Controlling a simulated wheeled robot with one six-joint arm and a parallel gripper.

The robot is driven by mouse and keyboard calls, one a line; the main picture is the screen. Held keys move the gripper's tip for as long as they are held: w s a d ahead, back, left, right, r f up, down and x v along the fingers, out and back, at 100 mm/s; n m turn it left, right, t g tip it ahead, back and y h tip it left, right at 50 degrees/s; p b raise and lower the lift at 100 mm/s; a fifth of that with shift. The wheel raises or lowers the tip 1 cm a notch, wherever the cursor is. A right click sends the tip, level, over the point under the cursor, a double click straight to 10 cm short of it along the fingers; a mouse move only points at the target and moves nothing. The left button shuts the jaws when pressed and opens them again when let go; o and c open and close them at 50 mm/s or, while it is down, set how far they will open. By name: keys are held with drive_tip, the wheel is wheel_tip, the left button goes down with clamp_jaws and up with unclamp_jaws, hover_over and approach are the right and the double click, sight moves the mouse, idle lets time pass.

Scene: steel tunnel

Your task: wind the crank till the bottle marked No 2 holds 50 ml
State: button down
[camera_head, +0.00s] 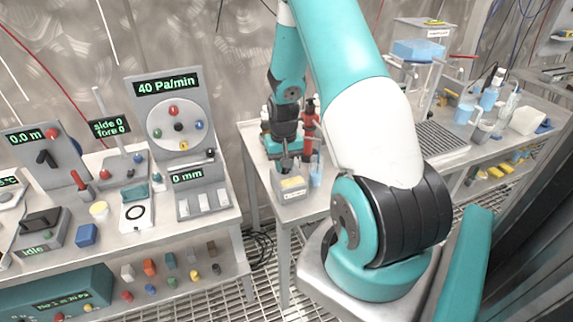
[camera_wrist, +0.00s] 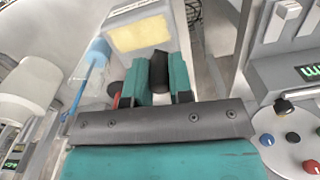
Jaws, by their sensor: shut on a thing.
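My gripper (camera_head: 287,163) reaches down at the left end of the right-hand bench. In the wrist view my gripper (camera_wrist: 160,78) has its teal fingers closed on a dark grip (camera_wrist: 159,66), which looks like the crank handle. A grey box (camera_head: 290,195) with a pale yellow panel stands just below the gripper; the panel (camera_wrist: 140,34) also shows in the wrist view. A clear vessel with blue contents (camera_head: 316,173) stands to the right of the box. A blue-tipped tube or vessel (camera_wrist: 98,52) shows in the wrist view. No "No 2" mark or level is readable.
The right bench holds a red bottle (camera_head: 309,115), a stand with a blue tank (camera_head: 418,50), a drain grid (camera_head: 440,137) and several blue-filled vessels (camera_head: 490,97). The left bench carries a dial panel (camera_head: 170,115) reading 40 Pa/min. Grated floor lies between the benches.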

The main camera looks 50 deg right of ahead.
drive_tip(key=m, duration=0.2)
drive_tip(key=w+m, duration=0.2)
drive_tip(key=m, duration=0.1)
drive_tip(key=shift+w+a+m+b, duration=0.1)
drive_tip(key=shift+a+m+b, duration=0.1)
drive_tip(key=shift+m+b, duration=0.1)
drive_tip(key=m, duration=0.1)
drive_tip(key=w+m, duration=0.1)
drive_tip(key=shift+d+m, duration=0.1)
drive_tip(key=shift+m, duration=0.2)
drive_tip(key=shift+w+d+m+b, duration=0.15)
drive_tip(key=shift+w+m, duration=0.15)
drive_tip(key=shift+m, duration=0.5)
drive_tip(key=shift+w+d+m+b, duration=0.15)
drive_tip(key=shift+w+m, duration=0.1)
drive_tip(key=shift+m, duration=0.55)
drive_tip(key=shift+r, duration=0.1)
drive_tip(key=c, duration=1)
unclamp_jaws()
wheel_tip(320, 180, up, 17)
drive_tip(key=b, duration=0.2)
drive_tip(key=shift+r, duration=0.15)
